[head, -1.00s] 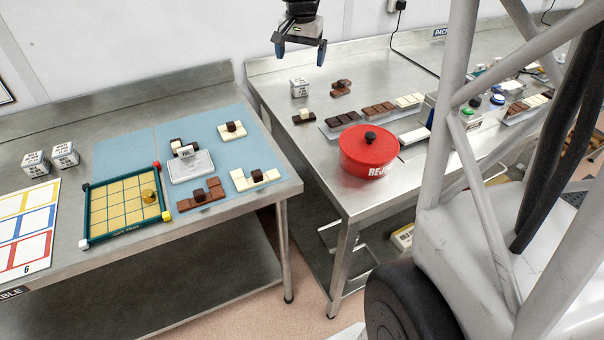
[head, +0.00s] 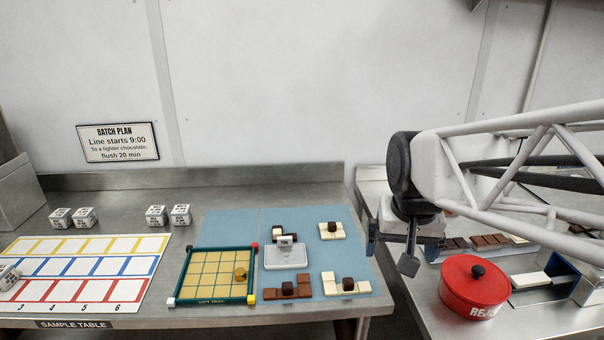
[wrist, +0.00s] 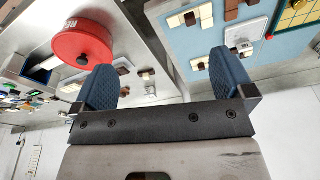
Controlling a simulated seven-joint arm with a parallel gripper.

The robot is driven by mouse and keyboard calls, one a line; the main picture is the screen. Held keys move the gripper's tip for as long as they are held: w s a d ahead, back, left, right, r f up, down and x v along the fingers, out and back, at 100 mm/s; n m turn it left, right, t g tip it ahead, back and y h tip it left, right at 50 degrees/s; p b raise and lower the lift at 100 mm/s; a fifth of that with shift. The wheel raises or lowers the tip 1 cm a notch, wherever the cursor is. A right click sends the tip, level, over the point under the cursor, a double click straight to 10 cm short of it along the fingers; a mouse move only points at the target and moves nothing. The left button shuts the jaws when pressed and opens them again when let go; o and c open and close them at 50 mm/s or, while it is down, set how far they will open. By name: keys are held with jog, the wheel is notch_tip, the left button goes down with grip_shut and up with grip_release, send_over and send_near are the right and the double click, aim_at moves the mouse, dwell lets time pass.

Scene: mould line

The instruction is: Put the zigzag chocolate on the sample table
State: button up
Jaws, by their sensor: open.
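A brown stepped piece that looks like the zigzag chocolate (wrist: 124,91) lies on the right-hand steel table, partly hidden beside one finger in the wrist view. In the head view my arm hides that spot. My gripper (head: 405,248) is open and empty, high over the gap between the two tables; its blue fingers are wide apart in the wrist view (wrist: 165,75). The sample table (head: 180,325) is on the left in the head view, with its label on the front edge.
On the sample table stand a coloured grid sheet (head: 148,262), white cubes (head: 85,217), a green-framed tray (head: 210,250) and a blue mat (head: 235,222) with several chocolates. A red pot (head: 472,290) and a cream-and-dark chocolate (wrist: 145,73) are on the right table.

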jog(key=s+a+f+n, duration=0.2)
jog(key=s+f, duration=0.1)
jog(key=s, duration=0.6)
jog(key=shift+a+f, duration=0.3)
jog(key=w+d+r+m, duration=0.1)
jog(key=w+d+m, duration=0.3)
jog(key=w, duration=0.7)
jog(key=w+d+r+m+g, duration=0.1)
jog(key=w+d+r, duration=0.1)
jog(key=w+d, duration=0.7)
jog(key=w+d+r+m, duration=0.1)
jog(key=w+d+m, duration=0.2)
jog(key=w, duration=1.1)
jog(key=w+d+f+m, duration=0.2)
jog(key=w+d+f, duration=0.3)
jog(key=w+d, duration=0.2)
jog(key=w+d+f+m, duration=0.3)
jog(key=w+d+f, duration=0.3)
jog(key=d, duration=0.5)
jog(key=w+d+f+m+g, duration=0.1)
jog(key=w+d+f+m, duration=0.1)
jog(key=w+d+f, duration=0.3)
jog(key=shift+w+d+f+m, duration=0.15)
jog(key=shift+w+d+f, duration=0.05)
jog(key=shift+w+d, duration=1)
jog(key=shift+w+d+f+m, duration=0.15)
jog(key=shift+w+d+f, duration=0.05)
jog(key=shift+w+d, duration=0.95)
jog(key=shift+d+f, duration=0.25)
jog(key=shift+d, duration=0.15)
